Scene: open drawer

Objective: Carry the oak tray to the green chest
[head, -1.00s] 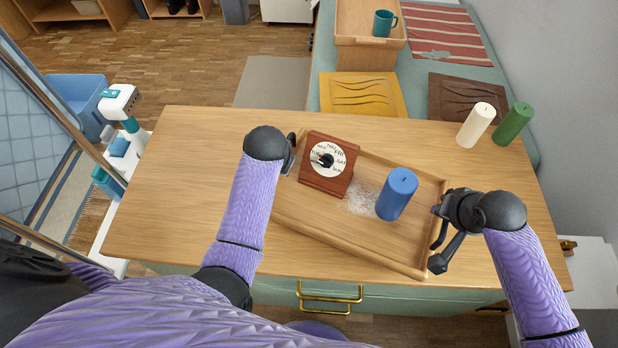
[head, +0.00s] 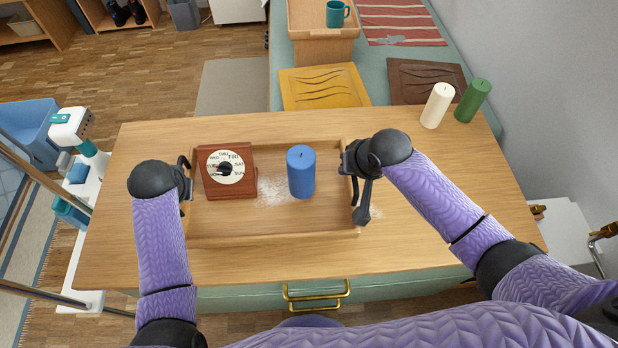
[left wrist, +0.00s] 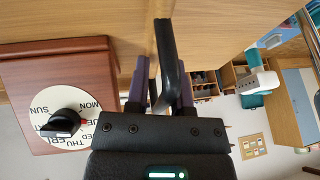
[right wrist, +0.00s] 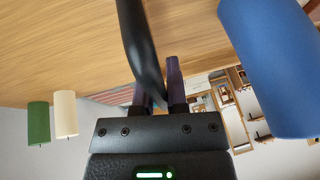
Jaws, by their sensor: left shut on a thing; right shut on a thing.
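The oak tray (head: 290,237) is in the middle of the head view, over the wooden top of the green-fronted chest (head: 235,299). A dark red wooden day dial (head: 240,184), a blue candle (head: 301,173) and white powder (head: 272,192) are in the tray. My left gripper (head: 187,182) is shut on the tray's left end. My right gripper (head: 350,182) is shut on its right end. The dial also shows in the left wrist view (left wrist: 60,95), and the candle in the right wrist view (right wrist: 270,65). I cannot tell whether the tray touches the top.
A cream candle (head: 437,106) and a green candle (head: 473,101) stand at the top's far right corner. Behind are a yellow panel (head: 325,87), a brown panel (head: 425,80) and a wooden box (head: 322,48) with a teal mug (head: 337,14). A white cart (head: 92,190) stands left.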

